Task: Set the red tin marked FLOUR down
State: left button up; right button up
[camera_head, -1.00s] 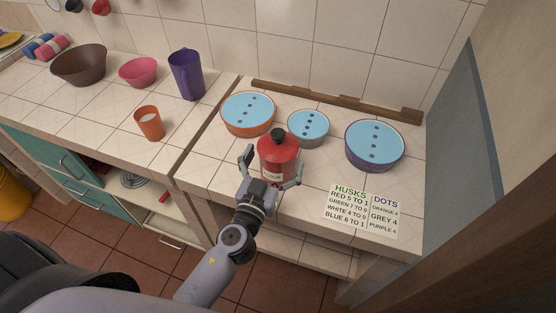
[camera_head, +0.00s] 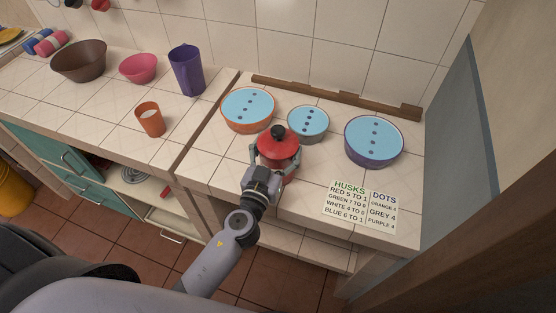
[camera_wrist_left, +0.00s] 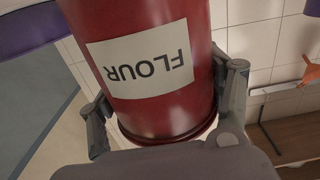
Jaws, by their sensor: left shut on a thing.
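The red tin (camera_head: 278,149) with a black knob on its lid is at the front of the right counter section. My left gripper (camera_head: 275,155) is shut on it, one finger on each side. In the left wrist view the tin (camera_wrist_left: 180,112) fills the middle, and its white FLOUR label (camera_wrist_left: 142,62) reads upside down. The gripper's fingers (camera_wrist_left: 168,106) flank the tin there. In the head view my gripper hides the label and the tin's base, so I cannot tell whether the base touches the tiles. My right gripper is not in view.
Blue-topped, dotted orange (camera_head: 248,127), grey (camera_head: 307,138) and purple (camera_head: 374,160) containers stand behind the tin. A printed HUSKS and DOTS card (camera_head: 360,206) lies front right. An orange cup (camera_head: 150,121) and purple jug (camera_head: 187,72) stand left, across a gap. Tiles between tin and card are bare.

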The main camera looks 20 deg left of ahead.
aim_at(278, 129)
pick_arm(q)
jog(key=c, duration=0.9)
jog(key=shift+r, duration=0.1)
jog(key=shift+c, duration=1.3)
jog(key=shift+r, duration=0.1)
jog(key=shift+r+p, duration=0.5)
jog(key=shift+r, duration=0.1)
notch_tip(278, 129, up, 8)
jog(key=p, duration=0.3)
jog(key=shift+f+p, duration=0.25)
jog(key=shift+p, duration=0.15)
notch_tip(278, 129, up, 11)
jog(key=p, duration=0.1)
